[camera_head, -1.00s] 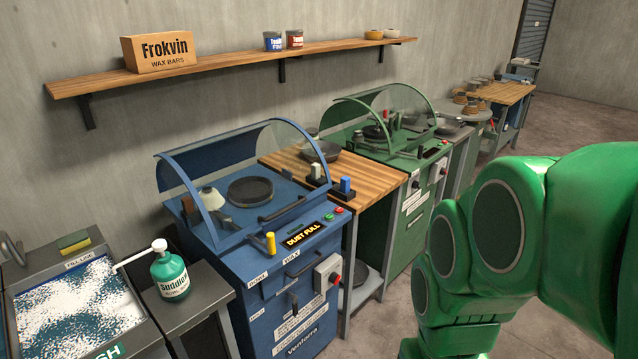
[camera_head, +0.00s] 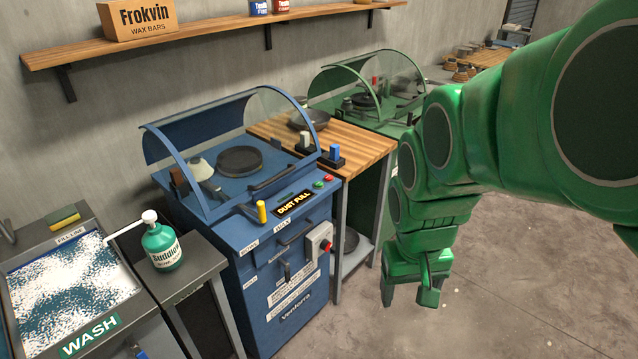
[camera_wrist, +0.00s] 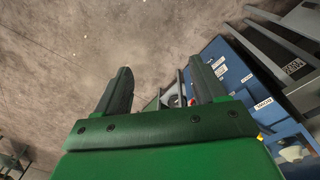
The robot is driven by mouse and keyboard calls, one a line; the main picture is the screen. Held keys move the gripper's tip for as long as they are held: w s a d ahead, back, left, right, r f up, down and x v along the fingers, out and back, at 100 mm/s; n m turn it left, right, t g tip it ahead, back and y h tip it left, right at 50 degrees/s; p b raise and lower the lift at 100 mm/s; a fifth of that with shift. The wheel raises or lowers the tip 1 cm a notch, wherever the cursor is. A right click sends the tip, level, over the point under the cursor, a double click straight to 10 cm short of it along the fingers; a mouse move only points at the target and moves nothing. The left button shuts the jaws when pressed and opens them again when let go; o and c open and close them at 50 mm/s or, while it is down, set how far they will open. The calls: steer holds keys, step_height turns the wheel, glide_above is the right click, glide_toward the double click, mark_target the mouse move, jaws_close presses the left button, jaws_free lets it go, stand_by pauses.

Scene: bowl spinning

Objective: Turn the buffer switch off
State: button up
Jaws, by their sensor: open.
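A grey switch box with a red knob (camera_head: 325,245) is on the right front of the blue machine (camera_head: 258,243). A small green button (camera_head: 318,185) and red button (camera_head: 328,178) sit on its top panel beside a "DUST FULL" display (camera_head: 294,204). I cannot read which control is labelled buffer. My gripper (camera_head: 410,295) hangs open and empty to the right of the switch box, apart from it, over the floor. In the wrist view my open gripper (camera_wrist: 158,75) has floor between its fingers, and the blue machine (camera_wrist: 232,70) lies at the right, partly hidden by a finger.
A wooden-topped bench (camera_head: 365,150) stands between the blue machine and a green machine (camera_head: 375,115). A green bottle (camera_head: 163,247) and a wash basin (camera_head: 70,280) are at the left. The floor (camera_head: 500,290) right of my gripper is clear.

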steer(key=w+d+f+n+t, duration=0.1)
steer(key=w+f+t, duration=0.25)
steer(key=w, duration=1.15)
steer(key=w+d+f+t, duration=0.2)
steer(key=w+f, duration=0.2)
steer(key=w, duration=1.2)
steer(key=w+a+f+n+t+y, duration=0.1)
steer(key=w+f+t, duration=0.1)
steer(key=w+f, duration=0.6)
steer(key=w+f+n+t+y, duration=0.1)
steer(key=w+f+t+y, duration=0.15)
steer(key=w, duration=0.85)
steer(key=w+a+f+t+y, duration=0.1)
steer(key=w+f+t, duration=0.1)
steer(key=w+f, duration=0.5)
steer(key=n+t+y, duration=0.1)
steer(key=n+y, duration=0.1)
steer(key=y, duration=0.3)
glide_toward(329, 248)
steer(key=w+d+r, duration=0.1)
steer(key=w+r, duration=0.3)
steer(key=w, duration=0.4)
steer(key=s+f+y, duration=0.3)
steer(key=s+f, duration=0.3)
steer(key=shift+n, duration=0.4)
steer(key=shift+x, duration=4.25)
steer(key=shift+s+a+r, duration=0.1)
steer(key=shift+s+a, duration=0.1)
